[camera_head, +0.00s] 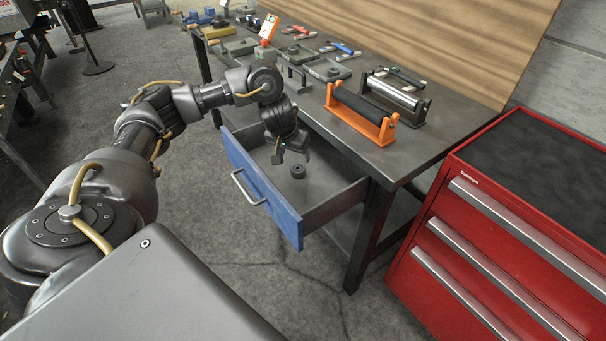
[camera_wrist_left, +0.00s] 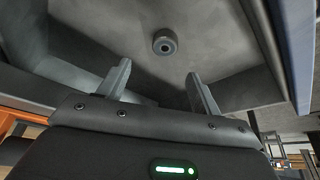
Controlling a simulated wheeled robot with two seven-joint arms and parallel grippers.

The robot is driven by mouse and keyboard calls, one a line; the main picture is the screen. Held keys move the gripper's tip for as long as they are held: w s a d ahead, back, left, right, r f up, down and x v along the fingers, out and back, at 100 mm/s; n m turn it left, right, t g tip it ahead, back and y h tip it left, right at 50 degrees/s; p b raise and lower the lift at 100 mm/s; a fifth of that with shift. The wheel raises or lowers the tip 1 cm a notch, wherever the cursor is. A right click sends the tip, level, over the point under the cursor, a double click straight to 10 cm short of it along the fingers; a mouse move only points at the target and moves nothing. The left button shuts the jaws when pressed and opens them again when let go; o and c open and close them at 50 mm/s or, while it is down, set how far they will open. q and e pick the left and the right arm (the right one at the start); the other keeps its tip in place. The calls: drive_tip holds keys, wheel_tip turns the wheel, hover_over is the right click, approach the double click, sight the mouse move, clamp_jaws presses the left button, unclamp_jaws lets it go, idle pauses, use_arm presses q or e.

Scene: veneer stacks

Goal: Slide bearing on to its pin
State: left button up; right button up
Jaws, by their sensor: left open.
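A small dark ring-shaped bearing (camera_head: 298,170) lies on the floor of the open blue-fronted drawer (camera_head: 262,184). It also shows in the left wrist view (camera_wrist_left: 165,41), with its centre hole visible, beyond the fingertips and roughly midway between them. My left gripper (camera_head: 291,156) is above the drawer, just over and to the left of the bearing. Its two fingers are apart and empty in the left wrist view (camera_wrist_left: 158,80). I cannot make out the pin for certain. My right gripper is in neither view.
The dark workbench (camera_head: 385,160) above the drawer holds an orange roller stand (camera_head: 384,131), a dark stand with a metal roller (camera_head: 424,112) and several grey trays with parts. A red tool cabinet (camera_head: 500,230) stands to the right. The drawer walls surround the bearing.

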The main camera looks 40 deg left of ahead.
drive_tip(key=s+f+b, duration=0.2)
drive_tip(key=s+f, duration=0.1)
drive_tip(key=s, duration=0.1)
use_arm(q)
hover_over(297, 167)
drive_tip(key=s+d, duration=0.2)
drive_tip(key=s, duration=0.1)
drive_tip(key=shift+w+a+f+b, duration=0.15)
drive_tip(key=shift+f+b, duration=0.2)
drive_tip(key=shift+f, duration=2.35)
drive_tip(key=x, duration=0.3)
drive_tip(key=b+x, duration=0.1)
drive_tip(key=shift+a+f, duration=0.3)
drive_tip(key=shift+w+f, duration=0.1)
drive_tip(key=shift+f, duration=0.2)
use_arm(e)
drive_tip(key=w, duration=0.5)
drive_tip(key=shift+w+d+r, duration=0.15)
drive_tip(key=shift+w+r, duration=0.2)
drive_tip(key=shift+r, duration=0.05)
use_arm(q)
drive_tip(key=shift+c, duration=0.3)
